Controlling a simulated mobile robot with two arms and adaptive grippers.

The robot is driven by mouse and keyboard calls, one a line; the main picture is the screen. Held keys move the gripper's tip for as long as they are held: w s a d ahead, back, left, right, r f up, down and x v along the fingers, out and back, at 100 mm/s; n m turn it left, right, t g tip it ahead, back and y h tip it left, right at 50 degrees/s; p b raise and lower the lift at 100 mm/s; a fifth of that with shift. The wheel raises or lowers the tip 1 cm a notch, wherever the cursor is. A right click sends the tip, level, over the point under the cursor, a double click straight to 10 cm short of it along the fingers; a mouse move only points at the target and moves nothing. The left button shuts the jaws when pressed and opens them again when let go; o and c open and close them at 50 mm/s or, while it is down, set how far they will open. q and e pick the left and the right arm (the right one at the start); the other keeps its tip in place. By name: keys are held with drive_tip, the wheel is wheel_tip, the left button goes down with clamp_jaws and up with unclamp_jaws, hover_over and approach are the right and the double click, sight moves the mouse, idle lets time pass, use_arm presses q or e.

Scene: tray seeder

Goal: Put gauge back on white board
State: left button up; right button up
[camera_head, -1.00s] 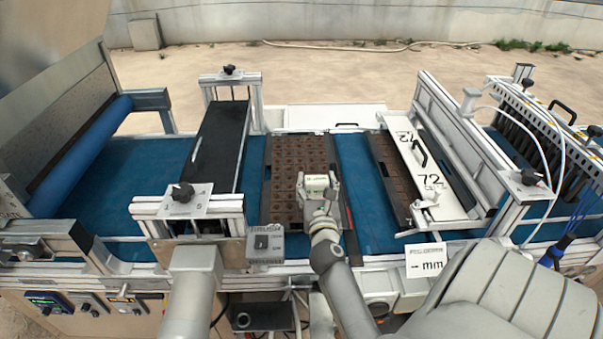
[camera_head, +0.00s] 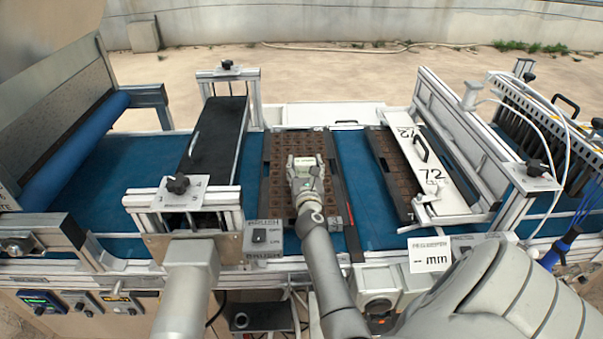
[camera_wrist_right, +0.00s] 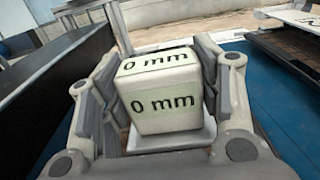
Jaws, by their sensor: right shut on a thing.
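The gauge is a small white block marked "0 mm" on two faces (camera_wrist_right: 163,90). It shows in the right wrist view between the fingers of my right gripper (camera_wrist_right: 165,105), which is shut on it. In the head view my right gripper (camera_head: 306,170) is over the brown seed tray (camera_head: 283,150), its fingers pointing away from me. The gauge is small and hard to make out there. My left gripper is not in view.
A black brush unit in a metal frame (camera_head: 212,140) stands left of the tray. A white plate marked "72" (camera_head: 425,160) is over a second tray at right. A white "mm" sign (camera_head: 430,255) stands at the front edge. Blue belt (camera_head: 352,170) is bare between the trays.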

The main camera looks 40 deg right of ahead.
sight(303, 171)
drive_tip(key=f, duration=0.1)
drive_tip(key=w+f+b, duration=0.1)
drive_tip(key=d+f+b, duration=0.1)
drive_tip(key=shift+w+f, duration=0.15)
drive_tip(key=shift+w, duration=0.25)
drive_tip(key=shift+w+d+f, duration=0.15)
drive_tip(key=shift+w+f, duration=0.1)
drive_tip(key=shift+w+f+b, duration=0.1)
drive_tip(key=shift+w+b, duration=0.05)
drive_tip(key=shift+b, duration=0.25)
drive_tip(key=shift+w+d+f+b, duration=0.1)
drive_tip(key=shift+w+f+b, duration=0.1)
drive_tip(key=shift+b, duration=0.1)
use_arm(q)
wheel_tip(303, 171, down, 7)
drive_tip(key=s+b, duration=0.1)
drive_tip(key=b, duration=0.1)
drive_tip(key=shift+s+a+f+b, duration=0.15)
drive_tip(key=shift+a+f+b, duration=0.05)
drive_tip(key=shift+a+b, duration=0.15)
use_arm(e)
wheel_tip(303, 171, down, 3)
drive_tip(key=shift+w+d, duration=0.1)
drive_tip(key=shift+w, duration=0.05)
drive_tip(key=shift+f, duration=0.15)
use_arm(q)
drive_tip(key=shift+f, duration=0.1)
use_arm(e)
drive_tip(key=o, duration=1.2)
drive_tip(key=shift+o, duration=0.2)
